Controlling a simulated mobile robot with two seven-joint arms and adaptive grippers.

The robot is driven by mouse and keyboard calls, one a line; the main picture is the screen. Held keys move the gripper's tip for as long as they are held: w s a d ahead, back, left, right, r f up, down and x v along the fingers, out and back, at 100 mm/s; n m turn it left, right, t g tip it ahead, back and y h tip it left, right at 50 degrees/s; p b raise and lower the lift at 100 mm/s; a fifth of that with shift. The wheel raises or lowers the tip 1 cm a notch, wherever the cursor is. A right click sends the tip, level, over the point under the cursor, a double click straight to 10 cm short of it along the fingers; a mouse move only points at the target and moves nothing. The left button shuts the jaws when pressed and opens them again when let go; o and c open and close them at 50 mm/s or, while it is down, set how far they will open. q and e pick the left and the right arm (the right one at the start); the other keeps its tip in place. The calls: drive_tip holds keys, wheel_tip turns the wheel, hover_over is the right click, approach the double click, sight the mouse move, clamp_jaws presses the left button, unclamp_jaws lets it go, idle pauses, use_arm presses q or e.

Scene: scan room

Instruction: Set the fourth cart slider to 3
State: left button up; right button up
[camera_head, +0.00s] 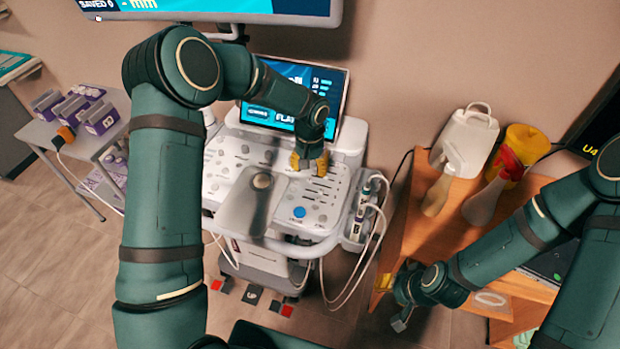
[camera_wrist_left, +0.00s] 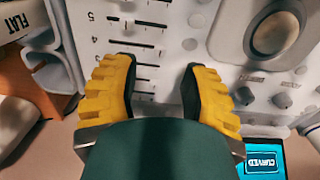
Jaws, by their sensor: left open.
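The cart (camera_head: 222,190) has a white control panel with a bank of slider slots (camera_head: 335,190) on its right side. In the left wrist view the slots (camera_wrist_left: 150,24) run in a stack beside printed numbers, a 5 among them. My left gripper (camera_head: 310,163) is over the upper part of this bank, just below the cart's screen. Its yellow fingers (camera_wrist_left: 158,82) are apart, with slots and bare panel showing between them. The fingers and palm hide part of the bank, and I cannot read the fourth slider's setting. My right gripper (camera_head: 398,300) hangs low beside the wooden desk, its fingers unclear.
The cart's tilted screen (camera_head: 290,95) stands close behind the left gripper. A round trackball (camera_wrist_left: 275,30) and knobs lie beside the slots. Probes with cables (camera_head: 370,195) hang at the cart's right. The wooden desk (camera_head: 425,232) holds bottles and a white jug (camera_head: 466,137).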

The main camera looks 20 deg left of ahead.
sight(310, 179)
use_arm(q)
wheel_tip(310, 179, down, 5)
drive_tip(key=shift+r, duration=0.1)
idle(0.3)
